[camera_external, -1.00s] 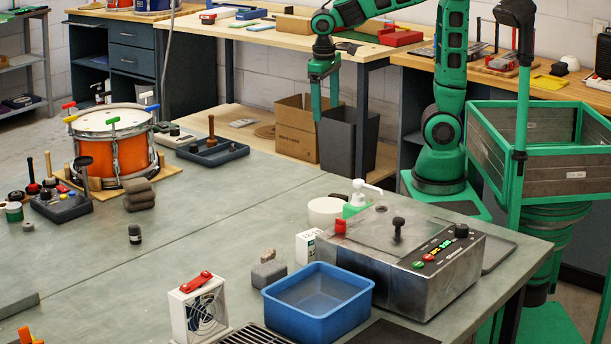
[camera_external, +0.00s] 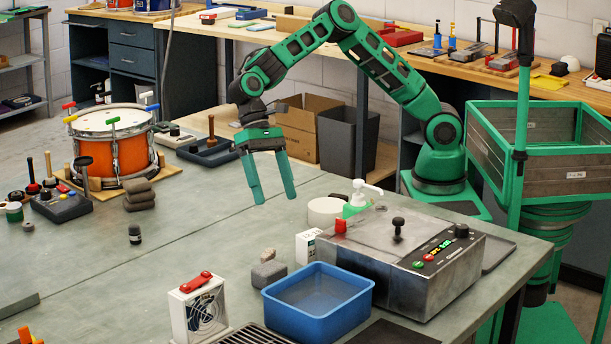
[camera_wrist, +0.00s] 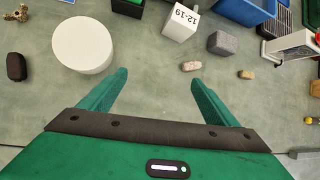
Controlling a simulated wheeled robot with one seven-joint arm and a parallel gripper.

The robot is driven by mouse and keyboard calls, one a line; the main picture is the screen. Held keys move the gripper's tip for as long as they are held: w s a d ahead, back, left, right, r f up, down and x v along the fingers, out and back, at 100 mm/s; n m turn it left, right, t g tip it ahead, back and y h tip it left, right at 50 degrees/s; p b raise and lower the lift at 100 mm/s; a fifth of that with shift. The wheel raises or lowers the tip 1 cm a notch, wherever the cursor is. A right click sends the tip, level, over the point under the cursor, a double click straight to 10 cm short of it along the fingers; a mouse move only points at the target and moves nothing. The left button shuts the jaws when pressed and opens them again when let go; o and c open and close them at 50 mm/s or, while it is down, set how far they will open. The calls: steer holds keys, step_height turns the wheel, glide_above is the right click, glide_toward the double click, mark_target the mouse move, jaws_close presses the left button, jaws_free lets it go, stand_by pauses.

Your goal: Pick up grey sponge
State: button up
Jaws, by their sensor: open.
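A small grey block (camera_external: 268,273), which looks like the grey sponge, lies on the workbench left of the blue bin. In the wrist view the grey block (camera_wrist: 222,43) is up and right of my fingers, with a pale stone-like lump (camera_wrist: 191,66) beside it. My gripper (camera_external: 274,198) is open and empty, pointing down above the bench, behind the block in the external view. In the wrist view my gripper (camera_wrist: 160,78) has bare bench between its fingers.
The blue bin (camera_external: 318,325), a white numbered box (camera_external: 308,247) and a white cylinder (camera_external: 325,212) stand near the block. A small fan (camera_external: 200,310) stands in front. A metal control box (camera_external: 440,285) is at right. A stack of dark pads (camera_external: 139,195) lies by the drum (camera_external: 113,150).

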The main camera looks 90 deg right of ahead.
steer(key=w+a+r+m+g+y, duration=0.1)
steer(key=w+a+r+m+y, duration=0.2)
steer(key=a, duration=0.4)
steer(key=w+a+r+m+g+y, duration=0.2)
steer(key=a+r+y, duration=0.15)
steer(key=a, duration=0.45)
glide_toward(267, 265)
steer(key=shift+s+d+m, duration=0.25)
steer(key=shift+s+m, duration=0.05)
steer(key=shift+s, duration=0.1)
steer(key=shift+a+f, duration=0.1)
steer(key=shift+f, duration=0.25)
steer(key=shift+s+a+f, duration=0.1)
steer(key=shift+s+a, duration=0.1)
steer(key=shift+a, duration=0.05)
steer(key=x, duration=0.4)
steer(key=shift+a, duration=0.2)
steer(key=shift+w+a+x, duration=0.1)
steer(key=shift+w+x, duration=0.05)
steer(key=shift+x, duration=1.25)
steer(key=shift+w+a+x, duration=0.15)
steer(key=shift+w+x, duration=0.05)
steer(key=shift+x, duration=1.25)
steer(key=shift+r, duration=0.25)
steer(key=c, duration=1)
